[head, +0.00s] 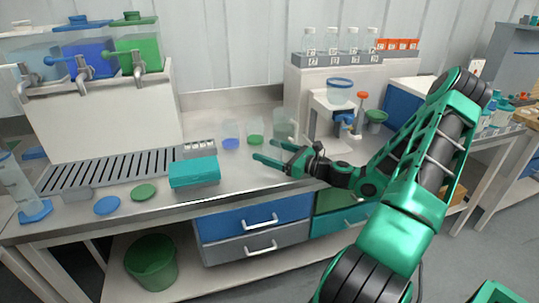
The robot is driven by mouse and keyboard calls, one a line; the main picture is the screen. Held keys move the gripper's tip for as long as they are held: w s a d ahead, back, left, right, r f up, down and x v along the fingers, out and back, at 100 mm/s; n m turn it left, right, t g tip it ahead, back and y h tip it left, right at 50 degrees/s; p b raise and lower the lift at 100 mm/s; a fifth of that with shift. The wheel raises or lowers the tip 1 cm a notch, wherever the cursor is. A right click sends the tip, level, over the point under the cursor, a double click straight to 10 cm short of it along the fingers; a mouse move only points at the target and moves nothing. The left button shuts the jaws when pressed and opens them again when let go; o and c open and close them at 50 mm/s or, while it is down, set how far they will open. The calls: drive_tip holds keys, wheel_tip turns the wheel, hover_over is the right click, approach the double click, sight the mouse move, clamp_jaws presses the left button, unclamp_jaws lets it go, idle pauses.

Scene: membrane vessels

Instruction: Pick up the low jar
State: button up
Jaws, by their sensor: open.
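Three small clear vessels stand together at the back of the worktop: one with blue in its base (231,135), one with green in its base (255,132), and a plain one (284,128) at their right. They look alike at this size, and I cannot tell which is the low jar. My gripper (264,150) is open and empty, its fingers pointing left, in front of these vessels in the picture. Whether it touches any of them cannot be told. A clear blue-rimmed vessel (340,92) is on the stand at the right.
A teal box (194,172) lies left of my gripper. A blue disc (107,205) and a green disc (143,192) lie near the front edge. Tanks with taps (138,50) stand back left above a slotted drain (110,170). A raised shelf (300,85) holds bottles.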

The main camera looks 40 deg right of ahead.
drive_tip(key=x, duration=0.3)
drive_tip(key=shift+w+a, duration=0.1)
drive_tip(key=shift+w, duration=0.1)
drive_tip(key=c, duration=1.2)
drive_tip(key=shift+o, duration=0.2)
